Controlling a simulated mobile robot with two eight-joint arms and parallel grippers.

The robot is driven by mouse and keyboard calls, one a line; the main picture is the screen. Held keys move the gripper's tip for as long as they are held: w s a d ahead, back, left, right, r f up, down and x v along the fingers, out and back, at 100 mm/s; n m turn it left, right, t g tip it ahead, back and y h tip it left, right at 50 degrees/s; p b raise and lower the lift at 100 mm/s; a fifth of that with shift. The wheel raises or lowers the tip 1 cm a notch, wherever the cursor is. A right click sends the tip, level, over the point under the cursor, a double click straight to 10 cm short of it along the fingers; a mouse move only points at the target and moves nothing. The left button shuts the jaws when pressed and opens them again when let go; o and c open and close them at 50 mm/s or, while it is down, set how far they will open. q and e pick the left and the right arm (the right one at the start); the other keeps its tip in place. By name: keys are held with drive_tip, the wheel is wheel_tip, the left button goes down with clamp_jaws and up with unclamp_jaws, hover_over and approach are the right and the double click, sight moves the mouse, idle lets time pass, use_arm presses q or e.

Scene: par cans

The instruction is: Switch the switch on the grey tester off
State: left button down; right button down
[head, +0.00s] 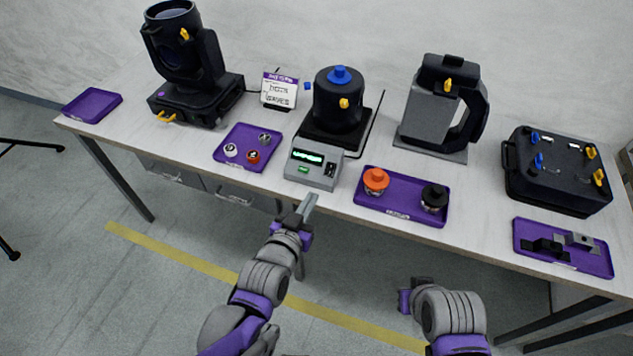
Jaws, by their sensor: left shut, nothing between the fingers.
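The grey tester (312,165) stands near the front edge of the table, with a lit green display (306,156). A green button (304,169) sits below the display, and a small dark switch (330,169) is on the right of its face; its position is too small to tell. My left gripper (307,204) is shut and empty, just in front of and below the tester, apart from it. My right gripper (408,296) is low in front of the table; its fingers do not show clearly.
A purple tray with round parts (226,154) lies left of the tester. A black can (338,109) stands behind. A moving-head lamp (184,60), a grey-black unit (436,105) and a black case (557,175) stand farther out.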

use_arm(q)
drive_tip(key=shift+w+d, duration=0.1)
approach(329, 175)
drive_tip(key=w+d+r, duration=0.1)
drive_tip(key=w+r, duration=0.2)
drive_tip(key=w, duration=0.1)
drive_tip(key=shift+w+d+f+b, duration=0.25)
drive_tip(key=shift+w+f, duration=0.1)
drive_tip(key=shift+f, duration=0.25)
drive_tip(key=shift+w+d+f+b, duration=0.25)
drive_tip(key=shift+w+f, duration=0.1)
drive_tip(key=shift+f, duration=0.3)
drive_tip(key=shift+w+d+f, duration=0.15)
drive_tip(key=shift+w+f, duration=0.3)
drive_tip(key=shift+f, duration=0.3)
drive_tip(key=f+t+b, duration=0.1)
drive_tip(key=b, duration=0.4)
drive_tip(key=shift+w+f+t+h+b, duration=0.1)
drive_tip(key=shift+f+t+h+b, duration=0.2)
drive_tip(key=shift+t, duration=0.1)
drive_tip(key=shift+r, duration=0.45)
